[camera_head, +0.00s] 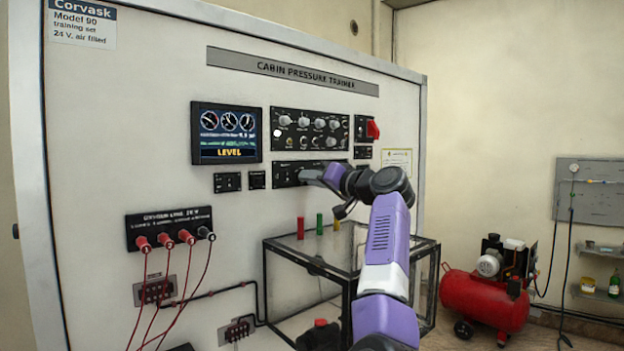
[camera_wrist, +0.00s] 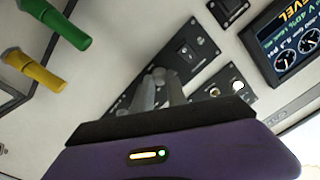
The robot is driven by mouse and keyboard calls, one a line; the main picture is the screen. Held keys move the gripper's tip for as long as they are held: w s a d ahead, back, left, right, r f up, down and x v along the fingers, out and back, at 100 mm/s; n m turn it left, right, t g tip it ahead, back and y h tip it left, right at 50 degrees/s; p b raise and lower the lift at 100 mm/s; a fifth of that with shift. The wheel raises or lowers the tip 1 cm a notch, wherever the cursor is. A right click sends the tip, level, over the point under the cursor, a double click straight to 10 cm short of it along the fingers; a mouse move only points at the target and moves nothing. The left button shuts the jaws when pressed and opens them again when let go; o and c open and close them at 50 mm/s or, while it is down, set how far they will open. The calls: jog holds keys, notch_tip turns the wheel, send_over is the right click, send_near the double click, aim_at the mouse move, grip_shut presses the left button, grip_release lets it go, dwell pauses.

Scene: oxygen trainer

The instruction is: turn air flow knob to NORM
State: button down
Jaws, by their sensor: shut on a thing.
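A narrow black control panel (camera_head: 285,175) is on the white trainer wall, below the larger panel with several knobs. It also shows in the wrist view (camera_wrist: 188,60), seen at a slant. My gripper (camera_head: 314,176) reaches this narrow panel from the right. In the wrist view, its two grey fingers (camera_wrist: 158,80) are close together at the panel face, shut on a small knob there. The fingers hide most of the knob, so its pointer cannot be seen. The lettering around it, including NORM, is too small or covered to read.
The larger knob panel (camera_head: 310,130) is just above, with a red switch (camera_head: 373,129) at its right. A display (camera_head: 226,133) is to the left. A black-framed clear case (camera_head: 300,262) stands below. Green (camera_wrist: 55,22) and yellow (camera_wrist: 32,70) pegs stick up nearby.

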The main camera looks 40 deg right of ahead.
jog(key=shift+f, duration=0.1)
jog(key=c, duration=1.3)
grip_release()
jog(key=shift+s+d+b, duration=0.2)
jog(key=shift+s+b, duration=1.2)
jog(key=shift+s, duration=2.5)
